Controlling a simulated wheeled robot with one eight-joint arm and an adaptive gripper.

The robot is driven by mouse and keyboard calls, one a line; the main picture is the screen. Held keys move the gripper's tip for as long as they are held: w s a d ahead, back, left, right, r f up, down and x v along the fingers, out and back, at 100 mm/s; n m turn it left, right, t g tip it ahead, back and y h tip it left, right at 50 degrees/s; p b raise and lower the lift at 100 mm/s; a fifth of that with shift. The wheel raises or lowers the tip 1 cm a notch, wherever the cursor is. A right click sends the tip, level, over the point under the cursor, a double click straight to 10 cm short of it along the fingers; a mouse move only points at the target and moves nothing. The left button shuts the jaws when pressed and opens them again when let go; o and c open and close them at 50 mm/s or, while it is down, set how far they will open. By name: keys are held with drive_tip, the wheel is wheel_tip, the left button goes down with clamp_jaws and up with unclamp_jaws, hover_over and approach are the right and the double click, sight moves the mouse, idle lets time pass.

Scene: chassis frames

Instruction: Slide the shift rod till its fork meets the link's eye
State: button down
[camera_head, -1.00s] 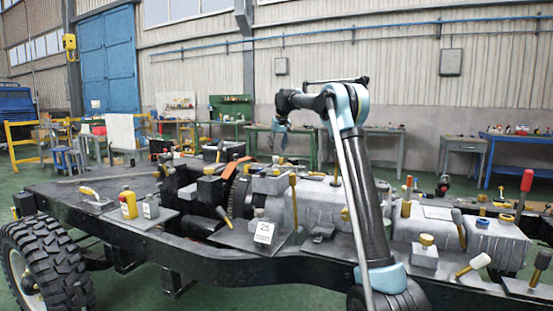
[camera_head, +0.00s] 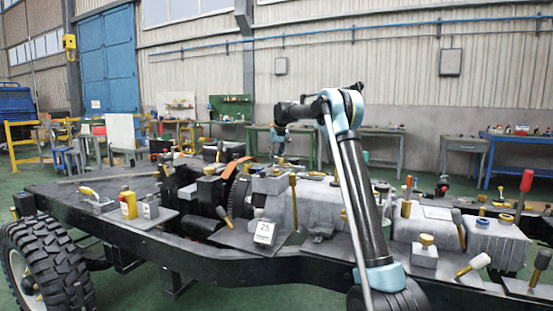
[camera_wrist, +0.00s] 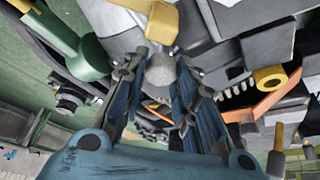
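My gripper (camera_head: 279,150) is above the engine block in the head view, with its fingertips hard to make out. In the wrist view, my gripper (camera_wrist: 159,68) has its two blue fingers spread apart. A grey rounded knob (camera_wrist: 160,72) shows between the fingertips, below a yellow-topped part (camera_wrist: 155,18). I cannot tell whether the fingers touch the knob. I cannot tell for certain which part is the shift rod, its fork or the link's eye. The grey gearbox housing (camera_head: 323,207) lies right of the gripper.
A green cylinder (camera_wrist: 93,60) lies left of the fingers, and an orange strap (camera_wrist: 262,108) and yellow ring (camera_wrist: 270,79) lie right. Upright yellow-tipped pegs (camera_head: 293,195) and a red-handled lever (camera_head: 525,184) rise from the chassis.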

drive_tip(key=shift+s+d, duration=0.35)
drive_tip(key=shift+d, duration=0.6)
drive_tip(key=shift+s+d, duration=0.3)
drive_tip(key=shift+d, duration=0.7)
drive_tip(key=shift+s+d, duration=0.35)
drive_tip(key=shift+d, duration=0.6)
drive_tip(key=c, duration=1.3)
unclamp_jaws()
drive_tip(key=shift+r, duration=0.1)
drive_tip(key=v, duration=1.1)
drive_tip(key=shift+s+d+r, duration=0.1)
drive_tip(key=shift+s+r, duration=0.1)
drive_tip(key=shift+r, duration=0.1)
